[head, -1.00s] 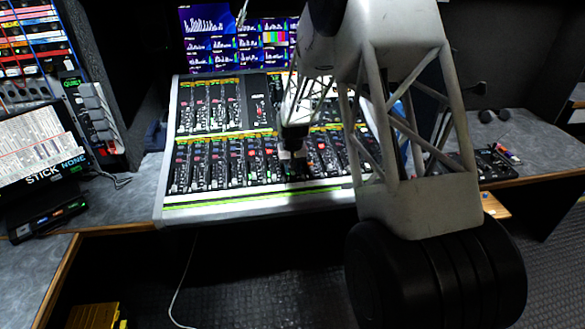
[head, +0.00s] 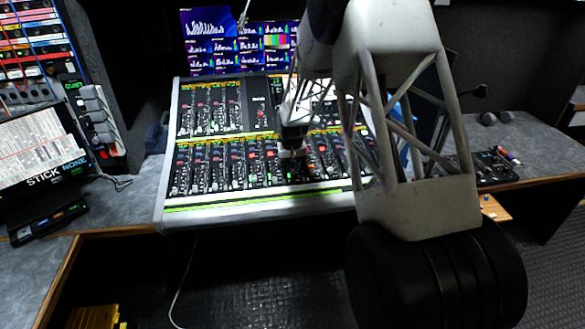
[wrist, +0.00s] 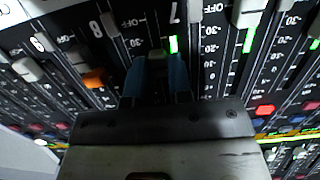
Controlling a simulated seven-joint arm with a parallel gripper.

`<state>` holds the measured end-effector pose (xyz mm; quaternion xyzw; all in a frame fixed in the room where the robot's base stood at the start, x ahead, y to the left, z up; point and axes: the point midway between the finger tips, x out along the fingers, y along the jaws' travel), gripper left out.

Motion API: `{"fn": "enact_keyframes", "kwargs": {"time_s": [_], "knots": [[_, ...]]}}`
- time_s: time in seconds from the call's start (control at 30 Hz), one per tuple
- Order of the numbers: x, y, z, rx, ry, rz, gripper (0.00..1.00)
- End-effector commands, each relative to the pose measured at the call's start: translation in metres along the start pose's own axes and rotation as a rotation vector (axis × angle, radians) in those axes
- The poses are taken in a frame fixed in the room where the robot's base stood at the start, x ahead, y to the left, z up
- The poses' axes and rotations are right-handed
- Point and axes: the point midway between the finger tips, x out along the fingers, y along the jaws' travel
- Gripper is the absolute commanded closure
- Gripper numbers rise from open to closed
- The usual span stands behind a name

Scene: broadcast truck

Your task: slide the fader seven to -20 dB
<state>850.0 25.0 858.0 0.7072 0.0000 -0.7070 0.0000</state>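The audio mixing console (head: 340,186) stands on the desk in the head view, with rows of faders. In the wrist view, the strip labelled 7 (wrist: 174,17) is at the top middle, with a lit green mark beside it. My gripper (wrist: 157,62) is over this strip, its two bluish fingers a little apart. A small greyish cap (wrist: 157,53) shows between the fingertips, in line with strip 7; whether they press on it is unclear. The fingers and gripper body hide the strip's lower part and scale. In the head view my gripper (head: 292,150) reaches down to the lower fader row.
Neighbouring fader caps stand close on both sides, including one near strip 8 (wrist: 107,24) and one to the right (wrist: 195,12). An orange button (wrist: 94,79) lies to the left. Monitors (head: 238,45) stand behind the console. Bare desk (head: 118,205) shows left of it.

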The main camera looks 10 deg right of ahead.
Motion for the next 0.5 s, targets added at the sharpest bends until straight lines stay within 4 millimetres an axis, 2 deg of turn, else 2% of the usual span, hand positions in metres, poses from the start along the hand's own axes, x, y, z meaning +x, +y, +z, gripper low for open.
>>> {"fn": "enact_keyframes", "kwargs": {"time_s": [0.03,0.13,0.5], "knots": [[-0.0003,0.0001,-0.0001,0.0,0.0,0.0,0.72],[-0.0002,0.0,0.0,0.0,0.0,0.0,0.57],[-0.002,-0.0001,0.0001,0.0,0.0,0.0,0.57]]}}
